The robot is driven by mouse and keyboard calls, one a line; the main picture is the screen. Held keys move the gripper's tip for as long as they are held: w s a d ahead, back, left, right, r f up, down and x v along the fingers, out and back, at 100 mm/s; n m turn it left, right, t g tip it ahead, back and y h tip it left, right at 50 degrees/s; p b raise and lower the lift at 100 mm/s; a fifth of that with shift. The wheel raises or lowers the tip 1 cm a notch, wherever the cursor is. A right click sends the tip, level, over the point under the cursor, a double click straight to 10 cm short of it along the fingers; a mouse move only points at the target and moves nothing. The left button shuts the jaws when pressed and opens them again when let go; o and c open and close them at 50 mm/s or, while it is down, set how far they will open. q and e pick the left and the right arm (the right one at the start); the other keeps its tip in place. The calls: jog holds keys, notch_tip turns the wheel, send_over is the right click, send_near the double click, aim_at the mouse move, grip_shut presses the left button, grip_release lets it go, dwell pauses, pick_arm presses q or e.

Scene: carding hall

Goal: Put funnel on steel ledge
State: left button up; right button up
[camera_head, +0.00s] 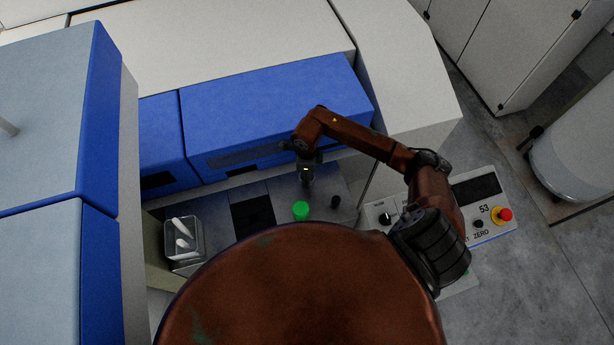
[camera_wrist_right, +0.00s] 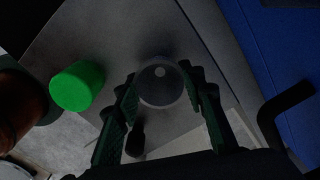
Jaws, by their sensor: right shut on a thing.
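My right gripper (camera_head: 307,178) points down over the steel ledge (camera_head: 275,193) in the head view. In the right wrist view its fingers (camera_wrist_right: 163,100) are shut on a grey, round, somewhat see-through thing with a pale spot, which looks like the funnel (camera_wrist_right: 160,82). The grey ledge surface (camera_wrist_right: 120,45) lies behind it; whether the funnel touches the ledge I cannot tell. In the head view the gripper largely hides the funnel. My left gripper is not in view.
A green cylinder (camera_head: 300,210) and a small dark thing (camera_head: 335,202) stand close to the gripper. A metal container (camera_head: 183,250) with white pieces is at the left. Blue machine covers (camera_head: 270,110) rise behind; a control panel (camera_head: 485,205) is at the right.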

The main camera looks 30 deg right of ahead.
jog(key=shift+f, duration=0.1)
jog(key=o, duration=0.8)
jog(key=shift+f, duration=0.15)
jog(key=o, duration=0.5)
jog(key=shift+c, duration=0.2)
notch_tip(320, 180, up, 12)
jog(key=p, duration=0.6)
jog(key=shift+r, duration=0.25)
